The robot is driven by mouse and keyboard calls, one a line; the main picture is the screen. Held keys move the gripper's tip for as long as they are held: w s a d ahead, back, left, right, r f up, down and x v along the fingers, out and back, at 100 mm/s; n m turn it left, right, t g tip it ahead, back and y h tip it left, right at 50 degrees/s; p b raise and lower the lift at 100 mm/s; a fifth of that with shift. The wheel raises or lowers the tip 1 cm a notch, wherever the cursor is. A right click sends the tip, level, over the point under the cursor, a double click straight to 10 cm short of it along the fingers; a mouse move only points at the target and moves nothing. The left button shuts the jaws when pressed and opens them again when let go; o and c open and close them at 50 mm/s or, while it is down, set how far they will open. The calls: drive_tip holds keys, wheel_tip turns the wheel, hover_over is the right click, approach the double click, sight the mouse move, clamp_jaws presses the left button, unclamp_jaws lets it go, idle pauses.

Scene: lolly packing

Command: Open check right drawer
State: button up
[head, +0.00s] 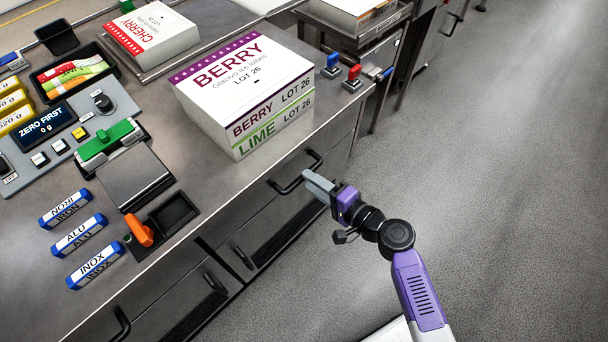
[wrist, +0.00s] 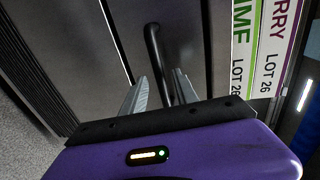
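The right-hand drawer front (head: 262,208) is a dark grey panel under the counter and looks shut. Its black bar handle (head: 290,187) sticks out below the counter edge, beneath the berry and lime boxes. My gripper (head: 308,180) is at the right end of this handle. In the wrist view the handle (wrist: 153,48) runs between the two grey fingers of my gripper (wrist: 160,76). The fingers are apart, one on each side of the bar, with a gap visible on the left. The handle's near end is hidden behind the gripper body.
The berry box (head: 243,78) and lime box (head: 275,133) stand on the counter above. Other handles (head: 243,258) sit lower and to the left on the cabinet. Red and blue knobs (head: 352,79) are at the counter's right end. The grey floor (head: 480,190) is open at right.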

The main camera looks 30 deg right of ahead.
drive_tip(key=shift+x, duration=1.75)
clamp_jaws()
